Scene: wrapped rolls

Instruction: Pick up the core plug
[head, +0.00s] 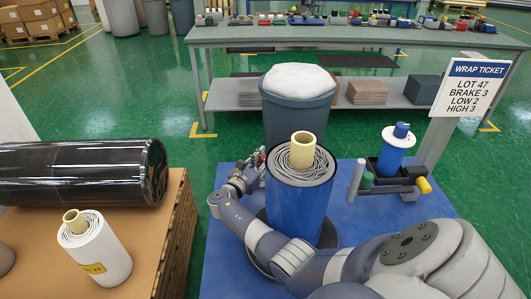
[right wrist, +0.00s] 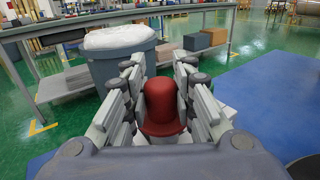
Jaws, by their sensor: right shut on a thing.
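The core plug (right wrist: 160,105) is red with a domed top and a wider lower rim. It sits between the fingers of my right gripper (right wrist: 159,92) in the right wrist view, and the gripper is shut on it. In the head view my right gripper (head: 255,163) is just left of the blue wrapped roll (head: 298,205), whose cream core (head: 303,145) sticks up from the top. Only a small bit of red shows at the fingertips there, so the plug is mostly hidden. My left gripper is not in view.
A grey bin (head: 297,110) with a white top stands behind the roll. A blue film holder (head: 394,150) with a yellow-ended bar is at right on the blue mat (head: 235,275). A black roll (head: 85,172) and a white roll (head: 97,250) are on cardboard at left.

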